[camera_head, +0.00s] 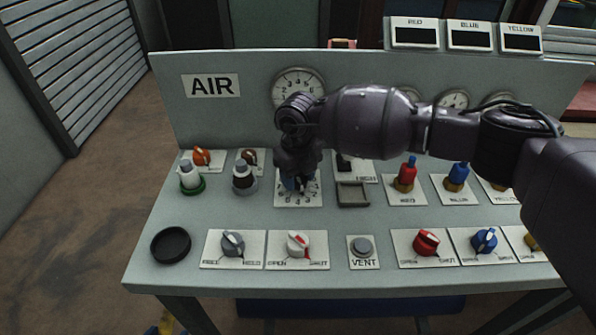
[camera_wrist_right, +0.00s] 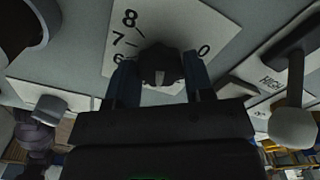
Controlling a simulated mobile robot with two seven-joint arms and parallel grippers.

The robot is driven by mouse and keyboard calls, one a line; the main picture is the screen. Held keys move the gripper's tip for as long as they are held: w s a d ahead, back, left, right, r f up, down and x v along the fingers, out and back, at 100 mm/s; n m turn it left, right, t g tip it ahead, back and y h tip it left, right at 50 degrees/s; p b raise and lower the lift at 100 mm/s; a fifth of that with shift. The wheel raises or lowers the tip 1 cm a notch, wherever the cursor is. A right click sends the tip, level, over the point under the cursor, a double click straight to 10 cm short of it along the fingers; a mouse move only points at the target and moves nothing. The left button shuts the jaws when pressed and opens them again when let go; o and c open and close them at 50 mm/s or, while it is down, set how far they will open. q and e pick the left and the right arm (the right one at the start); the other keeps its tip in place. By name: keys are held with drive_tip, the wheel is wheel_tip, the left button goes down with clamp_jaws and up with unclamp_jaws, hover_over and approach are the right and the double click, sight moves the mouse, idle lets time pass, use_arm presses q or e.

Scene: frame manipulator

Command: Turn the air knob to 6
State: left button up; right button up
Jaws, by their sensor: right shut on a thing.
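The air knob (camera_wrist_right: 160,66) is a dark knob on a white dial plate with printed numbers. In the right wrist view the 8, 7 and 6 show on the left of the plate and a 0 on the right. My right gripper (camera_wrist_right: 160,80) is around the knob from above, with a finger on each side, shut on it. In the head view the right gripper (camera_head: 297,182) points down at the dial plate (camera_head: 283,201), and the knob itself is mostly hidden. I cannot tell exactly which number the knob points to. My left gripper does not show.
The grey console (camera_head: 200,278) carries several knobs and buttons around the dial. A lever marked HIGH (camera_wrist_right: 295,85) is close on the right. A gauge (camera_head: 299,84) is behind.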

drive_tip(key=shift+r+m+p, duration=0.3)
drive_tip(key=shift+m+p, duration=0.3)
drive_tip(key=shift+m, duration=0.4)
drive_tip(key=shift+m+p, duration=0.35)
drive_tip(key=shift+m, duration=0.15)
drive_tip(key=m+p, duration=0.3)
drive_tip(key=m, duration=0.1)
drive_tip(key=shift+f, duration=0.1)
drive_tip(key=m+p, duration=0.2)
drive_tip(key=m, duration=0.2)
drive_tip(key=shift+f+m+p, duration=0.1)
drive_tip(key=shift+m+p, duration=0.5)
drive_tip(key=shift+m, duration=0.6)
drive_tip(key=shift+m+p, duration=0.45)
drive_tip(key=shift+m, duration=0.65)
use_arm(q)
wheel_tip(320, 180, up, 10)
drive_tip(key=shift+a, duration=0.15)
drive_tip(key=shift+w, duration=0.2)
use_arm(e)
drive_tip(key=shift+m, duration=0.3)
